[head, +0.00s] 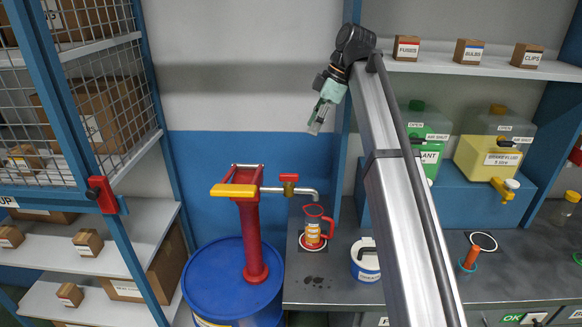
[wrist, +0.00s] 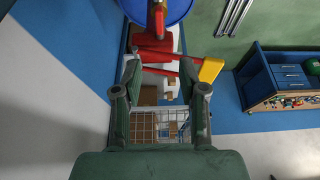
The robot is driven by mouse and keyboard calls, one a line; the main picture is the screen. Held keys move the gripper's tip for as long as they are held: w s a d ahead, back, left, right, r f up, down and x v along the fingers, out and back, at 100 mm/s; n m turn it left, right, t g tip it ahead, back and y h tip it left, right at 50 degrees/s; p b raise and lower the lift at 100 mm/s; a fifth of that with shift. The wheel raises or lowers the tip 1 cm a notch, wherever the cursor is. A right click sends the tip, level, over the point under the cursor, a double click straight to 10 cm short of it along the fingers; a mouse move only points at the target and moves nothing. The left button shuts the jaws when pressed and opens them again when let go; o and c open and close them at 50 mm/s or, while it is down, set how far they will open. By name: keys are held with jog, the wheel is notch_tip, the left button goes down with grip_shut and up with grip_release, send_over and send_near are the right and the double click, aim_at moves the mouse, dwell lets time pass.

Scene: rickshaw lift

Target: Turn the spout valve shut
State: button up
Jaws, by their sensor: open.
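The spout valve (head: 289,178) has a short red handle on a brass body, on the grey spout (head: 308,192) of the red pump (head: 252,240). In the head view its handle looks roughly in line with the spout. The pump has a yellow-ended lever (head: 233,190) and stands on a blue drum (head: 222,290). My gripper (head: 318,118) is open and empty, above and right of the valve in the picture, clear of it. In the wrist view my gripper (wrist: 158,95) spreads its fingers; a red and brass piece, likely the valve (wrist: 157,15), is at the top edge.
A jug with a red handle (head: 314,230) stands on the bench beneath the spout end. A white tub (head: 365,262) stands right of it. A caged shelf unit (head: 85,100) is at left. Green (head: 425,130) and yellow (head: 490,150) containers stand at right. The space between gripper and valve looks clear.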

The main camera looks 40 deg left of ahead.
aim_at(289, 174)
jog(key=p+x, duration=0.5)
jog(key=x, duration=1.1)
jog(key=shift+w+f, duration=0.1)
jog(key=shift+f, duration=0.25)
grip_shut()
